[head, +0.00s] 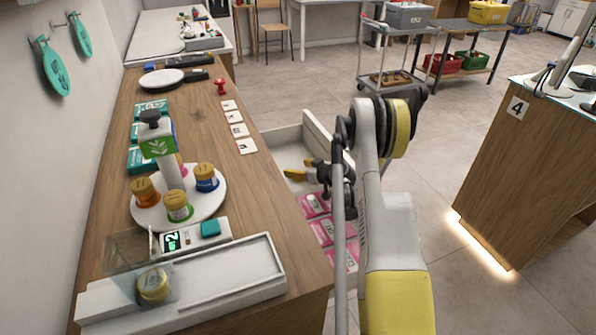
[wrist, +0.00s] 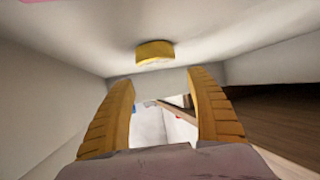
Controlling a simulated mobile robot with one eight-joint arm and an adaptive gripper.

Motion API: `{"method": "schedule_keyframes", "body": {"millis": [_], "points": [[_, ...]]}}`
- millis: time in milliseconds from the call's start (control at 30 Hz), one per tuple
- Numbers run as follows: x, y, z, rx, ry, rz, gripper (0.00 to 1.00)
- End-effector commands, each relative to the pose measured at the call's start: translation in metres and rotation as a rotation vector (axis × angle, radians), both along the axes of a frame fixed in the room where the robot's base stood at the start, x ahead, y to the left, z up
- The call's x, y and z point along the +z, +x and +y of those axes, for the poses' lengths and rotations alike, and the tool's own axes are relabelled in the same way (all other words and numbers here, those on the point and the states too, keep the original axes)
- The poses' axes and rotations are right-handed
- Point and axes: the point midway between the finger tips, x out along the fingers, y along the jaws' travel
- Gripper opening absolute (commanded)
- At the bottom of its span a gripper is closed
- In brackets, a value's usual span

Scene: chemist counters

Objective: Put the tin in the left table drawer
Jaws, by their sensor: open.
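The open white drawer (head: 283,138) sticks out from the right side of the wooden counter. My gripper (head: 304,171) is over the drawer, with its yellow fingers apart. In the wrist view my gripper (wrist: 160,108) is open with nothing between its fingers. A gold-yellow round thing (wrist: 154,52), which looks like a tin, rests on the white drawer surface beyond the fingertips, apart from them. In the head view I cannot clearly tell it from the yellow fingers.
Pink packs (head: 322,232) lie in the drawer's near part. On the counter (head: 200,110) stand a white turntable (head: 148,215) with several gold-lidded jars, a small digital device (head: 195,237) and a white tray (head: 245,285). Another gold-lidded container (head: 153,284) is at the near left.

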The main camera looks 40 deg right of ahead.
Motion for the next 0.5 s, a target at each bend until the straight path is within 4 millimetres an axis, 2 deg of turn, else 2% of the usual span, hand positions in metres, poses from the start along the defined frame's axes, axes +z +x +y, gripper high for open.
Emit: {"method": "schedule_keyframes", "body": {"millis": [300,500], "points": [[0.037,-0.064,-0.003,-0.004,0.001,0.0,0.66],[0.045,-0.096,-0.004,-0.003,0.001,0.0,0.66]]}}
